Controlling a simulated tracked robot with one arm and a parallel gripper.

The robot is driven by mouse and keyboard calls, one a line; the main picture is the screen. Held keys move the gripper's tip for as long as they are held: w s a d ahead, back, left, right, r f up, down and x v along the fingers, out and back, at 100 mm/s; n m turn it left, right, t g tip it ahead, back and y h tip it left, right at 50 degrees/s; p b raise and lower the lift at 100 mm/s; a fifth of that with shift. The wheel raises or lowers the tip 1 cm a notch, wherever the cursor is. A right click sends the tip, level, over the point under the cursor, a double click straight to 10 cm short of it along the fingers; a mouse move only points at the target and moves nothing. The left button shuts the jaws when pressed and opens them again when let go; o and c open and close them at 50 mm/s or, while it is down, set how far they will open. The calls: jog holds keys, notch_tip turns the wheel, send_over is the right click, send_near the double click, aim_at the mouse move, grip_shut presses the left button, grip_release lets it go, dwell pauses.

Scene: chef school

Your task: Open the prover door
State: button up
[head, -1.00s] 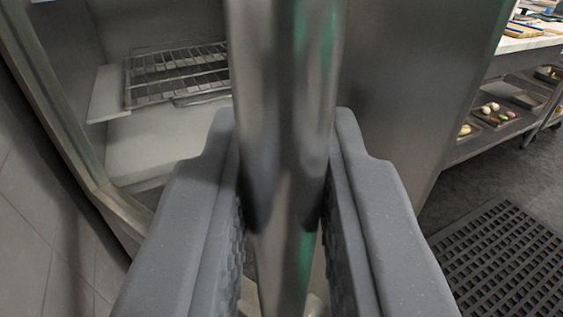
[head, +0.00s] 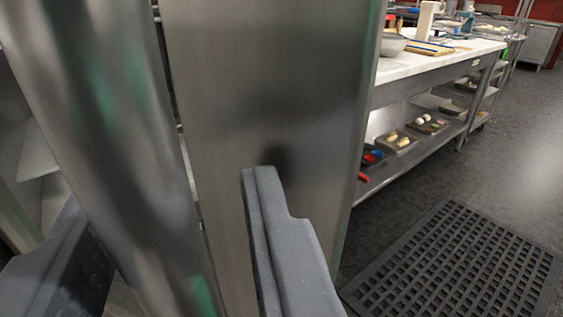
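The prover door (head: 270,80) is a brushed steel panel and stands ajar. Its thick, shiny vertical handle bar (head: 110,110) fills the left of the view, very close to the camera. A slice of the prover's interior (head: 35,160), with a pale shelf, shows past the handle at the far left. My gripper (head: 165,192) is open, with its grey fingers wide apart. The handle passes between them, with a visible gap to the right finger. The left finger is partly hidden by the handle.
A steel worktable (head: 425,62) with a pale top, a bowl and boards stands at the right. Several trays of small items sit on its lower shelf (head: 385,167). A black perforated mat (head: 455,265) lies on the dark floor, which is otherwise clear at the right.

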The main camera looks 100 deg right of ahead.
aim_at(89, 186)
jog(key=shift+r, duration=0.5)
notch_tip(89, 186, up, 2)
jog(key=shift+w+r+b, duration=0.1)
jog(key=shift+r+b, duration=0.15)
jog(key=shift+b, duration=0.4)
jog(key=shift+s, duration=0.95)
jog(key=s+r+b, duration=0.1)
jog(key=s+b, duration=0.1)
jog(key=s, duration=1.2)
jog(key=shift+a+r+b, duration=0.2)
jog(key=shift+a+b, duration=0.1)
jog(key=shift+b, duration=0.05)
jog(key=shift+s, duration=0.1)
